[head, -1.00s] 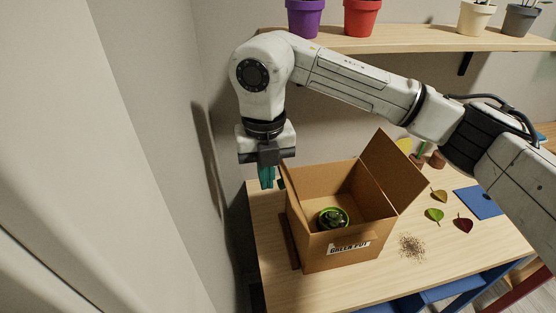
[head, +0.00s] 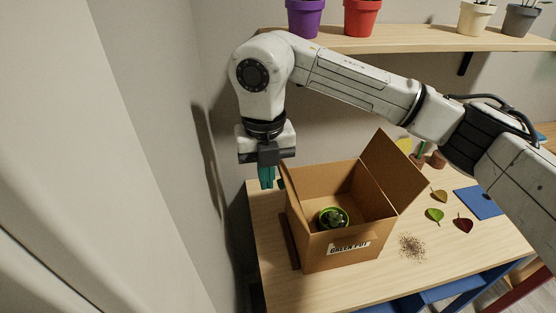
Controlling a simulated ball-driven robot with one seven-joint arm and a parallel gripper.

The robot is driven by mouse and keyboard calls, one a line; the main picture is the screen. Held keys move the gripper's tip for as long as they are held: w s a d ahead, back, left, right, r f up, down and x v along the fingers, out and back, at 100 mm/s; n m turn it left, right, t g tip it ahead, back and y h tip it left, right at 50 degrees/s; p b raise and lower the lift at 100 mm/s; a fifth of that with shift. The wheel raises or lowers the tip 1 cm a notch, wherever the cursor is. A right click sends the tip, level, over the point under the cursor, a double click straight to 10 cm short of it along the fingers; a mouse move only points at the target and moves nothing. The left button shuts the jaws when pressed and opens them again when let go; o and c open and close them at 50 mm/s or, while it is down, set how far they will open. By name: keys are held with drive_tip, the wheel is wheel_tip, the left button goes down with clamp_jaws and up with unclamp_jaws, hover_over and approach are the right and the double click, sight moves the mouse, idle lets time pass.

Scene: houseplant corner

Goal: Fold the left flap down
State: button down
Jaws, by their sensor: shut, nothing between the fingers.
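An open cardboard box (head: 310,255) with a label reading "GREEN POT" stands on the wooden table. A green pot with a plant (head: 333,219) sits inside it. The right flap (head: 394,172) stands up and leans outward. The left flap (head: 289,236) hangs outside the box's left wall and shows as a narrow dark brown strip. My gripper (head: 267,184) points down with teal fingers shut and empty, just left of the box's back left corner. I cannot tell whether it touches the box.
Loose leaves (head: 434,214), spilled soil (head: 412,246) and a blue mat (head: 479,202) lie right of the box. A wall (head: 215,130) is close on the left. A shelf (head: 420,39) with several pots is above the table (head: 350,289).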

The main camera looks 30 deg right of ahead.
drive_tip(key=shift+f, duration=0.15)
drive_tip(key=shift+f+b, duration=1.35)
drive_tip(key=shift+f, duration=0.25)
drive_tip(key=s+d+b, duration=0.2)
drive_tip(key=s+d, duration=0.1)
drive_tip(key=d, duration=0.9)
drive_tip(key=shift+s+b, duration=0.35)
drive_tip(key=shift+s, duration=0.05)
idle(0.6)
wheel_tip(320, 180, up, 9)
drive_tip(key=p, duration=0.4)
idle(0.7)
idle(0.4)
